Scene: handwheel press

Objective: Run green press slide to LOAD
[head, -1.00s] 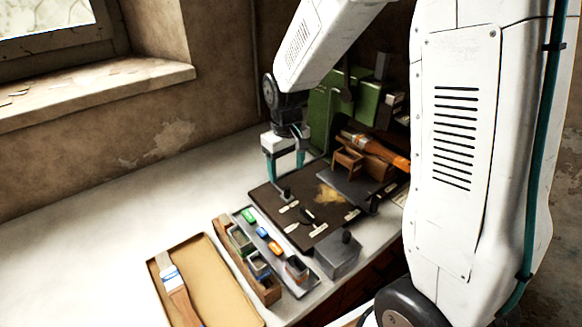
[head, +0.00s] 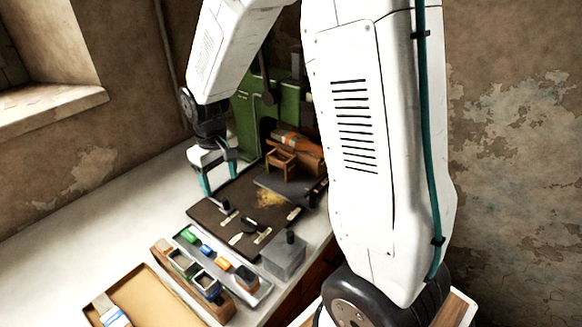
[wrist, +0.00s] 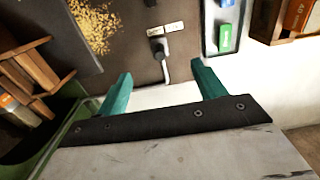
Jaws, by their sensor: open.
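The green press (head: 245,125) stands at the back of the bench, partly hidden by my arm. Its slide and any LOAD mark cannot be made out. My gripper (head: 219,186) has teal fingers, spread apart and empty, over the rear left edge of a dark board (head: 214,215). A small dark upright knob (head: 226,206) stands on this board, close to the fingers. In the wrist view the knob (wrist: 158,48) shows beyond and between the open fingertips, with a pale label beside it. The fingers do not appear to touch it.
A grey tray (head: 262,290) holds small coloured blocks. A wooden rack (head: 162,252), a tan tray (head: 150,285) and a grey block (head: 284,262) stand in front. A brush and small wooden stand (head: 281,160) are behind. The bench's left side is clear.

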